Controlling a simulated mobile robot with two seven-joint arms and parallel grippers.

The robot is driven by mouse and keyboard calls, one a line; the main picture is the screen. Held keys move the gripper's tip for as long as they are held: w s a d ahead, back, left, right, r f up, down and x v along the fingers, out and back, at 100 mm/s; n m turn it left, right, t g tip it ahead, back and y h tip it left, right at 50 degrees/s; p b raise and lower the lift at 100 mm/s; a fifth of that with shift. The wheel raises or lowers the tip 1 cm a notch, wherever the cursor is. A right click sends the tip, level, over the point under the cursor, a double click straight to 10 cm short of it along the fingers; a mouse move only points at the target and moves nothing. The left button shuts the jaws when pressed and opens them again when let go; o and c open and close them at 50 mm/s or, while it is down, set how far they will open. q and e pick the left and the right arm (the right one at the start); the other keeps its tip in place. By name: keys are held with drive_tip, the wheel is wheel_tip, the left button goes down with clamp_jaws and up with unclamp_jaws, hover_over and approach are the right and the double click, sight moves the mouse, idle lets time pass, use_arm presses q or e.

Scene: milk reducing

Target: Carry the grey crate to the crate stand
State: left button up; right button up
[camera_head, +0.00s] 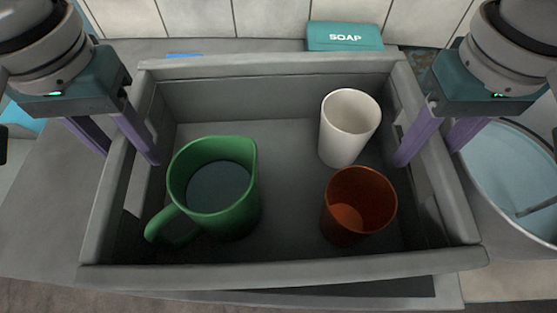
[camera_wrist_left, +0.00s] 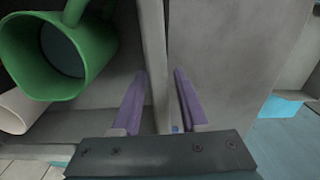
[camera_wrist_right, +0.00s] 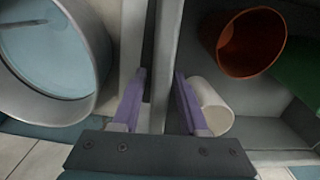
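The grey crate (camera_head: 285,272) fills the middle of the head view and holds a green jug (camera_head: 213,190), a white cup (camera_head: 348,130) and an orange-brown cup (camera_head: 358,205). My left gripper (camera_head: 130,155) straddles the crate's left wall, one finger inside and one outside. In the left wrist view, gaps show between its fingers and the wall (camera_wrist_left: 155,60). My right gripper (camera_head: 426,155) straddles the right wall in the same way, and its fingers also look apart around the wall (camera_wrist_right: 163,70) in the right wrist view. I cannot identify the crate stand.
The crate appears to rest on a grey counter (camera_head: 45,215). A round metal basin (camera_head: 510,185) with pale blue contents stands close to the crate's right side. A teal SOAP box (camera_head: 345,37) is behind the crate, before a tiled wall (camera_head: 230,18).

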use_arm(q)
clamp_jaws()
use_arm(e)
clamp_jaws()
use_arm(q)
drive_tip(key=shift+r, duration=0.1)
use_arm(e)
drive_tip(key=shift+r, duration=0.1)
idle(0.7)
